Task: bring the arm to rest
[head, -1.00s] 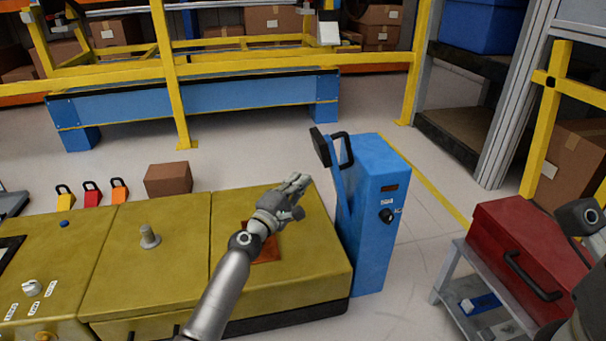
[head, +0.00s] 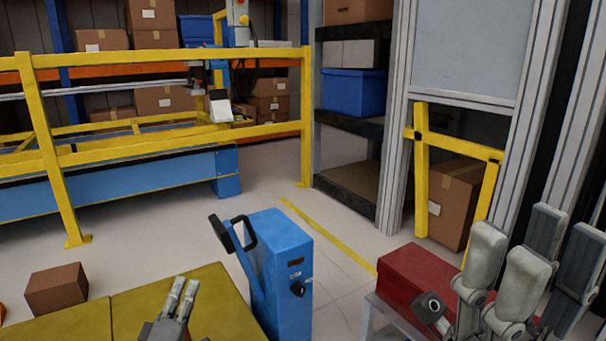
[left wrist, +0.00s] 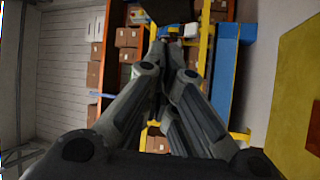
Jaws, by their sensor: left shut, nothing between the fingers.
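My left gripper (head: 186,282) shows at the bottom of the head view, in front of the yellow-green console top (head: 215,300). Its grey fingers point away and lie close together, with nothing between them. In the left wrist view the same fingers (left wrist: 168,55) converge towards their tips and are empty. My right gripper (head: 535,230) stands at the lower right of the head view. Its fingers point up and are spread apart, with nothing seen between them. The rest of the left arm is out of the head view.
A blue pedestal (head: 282,270) with a black-handled lever stands just right of the console. A red toolbox (head: 415,275) on a grey cart is beside my right gripper. A brown box (head: 56,289) lies at the left. Yellow railing (head: 160,165) crosses behind; open floor lies between.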

